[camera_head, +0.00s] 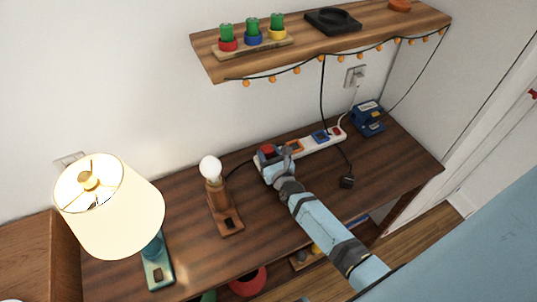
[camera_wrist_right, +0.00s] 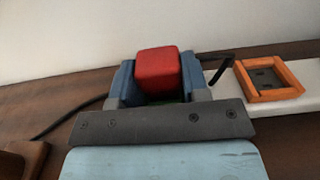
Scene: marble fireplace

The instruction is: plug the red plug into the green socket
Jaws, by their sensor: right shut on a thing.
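The red plug (camera_head: 267,149) is between the fingers of my right gripper (camera_head: 272,160), at the left end of the white power strip (camera_head: 309,146). In the right wrist view, the red plug (camera_wrist_right: 159,70) is a rounded red block with the blue fingers on both sides. The strip (camera_wrist_right: 217,77) passes behind the right finger. An orange-framed socket (camera_wrist_right: 266,77) is to the right of the gripper. I cannot tell whether the plug touches the strip. My left gripper is out of view.
A bulb lamp (camera_head: 221,205) and shaded lamp (camera_head: 108,208) stand left on the wooden desk (camera_head: 185,245). A blue socket (camera_head: 320,136) is farther along the strip. A black plug (camera_head: 347,182) lies in front, a blue device (camera_head: 367,119) behind right. A shelf (camera_head: 390,27) hangs above.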

